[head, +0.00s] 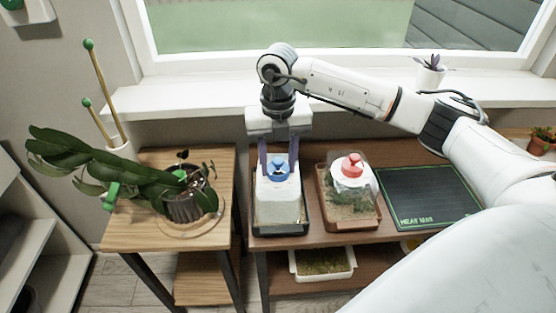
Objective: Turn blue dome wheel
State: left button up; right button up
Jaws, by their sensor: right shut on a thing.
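The blue dome wheel (279,168) sits on top of a whitish clear dome (278,201), which stands in a dark tray (296,230) on the brown table. My right gripper (278,163) comes down from above with one finger on each side of the blue wheel. It is shut on the wheel. How far the wheel is turned cannot be told. My left gripper is not in view.
To the right stand a dome with a red wheel (352,165) and a black heat mat (428,195). A leafy potted plant (185,200) stands on the left table. A window sill (200,97) runs behind; a small pot (430,75) stands on it.

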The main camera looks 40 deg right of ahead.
aim_at(278, 160)
jog(key=shift+m, duration=0.5)
jog(key=o, duration=1.1)
jog(key=shift+r, duration=0.1)
notch_tip(278, 160, up, 10)
jog(key=shift+r, duration=0.1)
